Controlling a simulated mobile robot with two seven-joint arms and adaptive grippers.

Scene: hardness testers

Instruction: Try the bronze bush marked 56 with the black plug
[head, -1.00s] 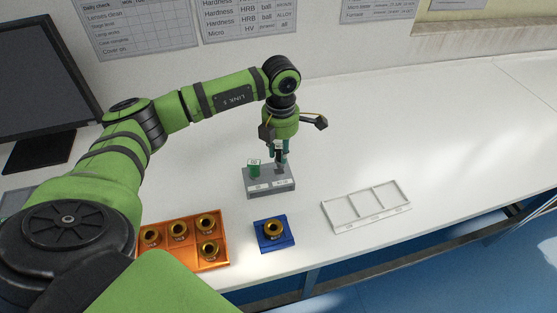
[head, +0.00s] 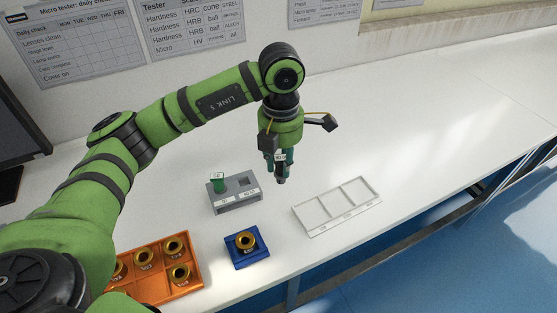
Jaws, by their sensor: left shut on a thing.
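My left gripper (head: 281,164) is shut on the black plug (head: 282,179), which hangs upright in the air to the right of the grey plug stand (head: 236,203). A white label shows on the plug's top between the fingers. A green plug (head: 218,182) stands in the left place of the stand, and the right hole is empty. One bronze bush (head: 246,242) sits on the blue block (head: 232,257) in front of the stand. Its number is too small to read. My right gripper is not in view.
An orange tray (head: 193,288) with several bronze bushes stands at the front left. A white tray with three empty compartments (head: 338,206) lies to the right. The bench is clear at the far right. A monitor stands at the left edge.

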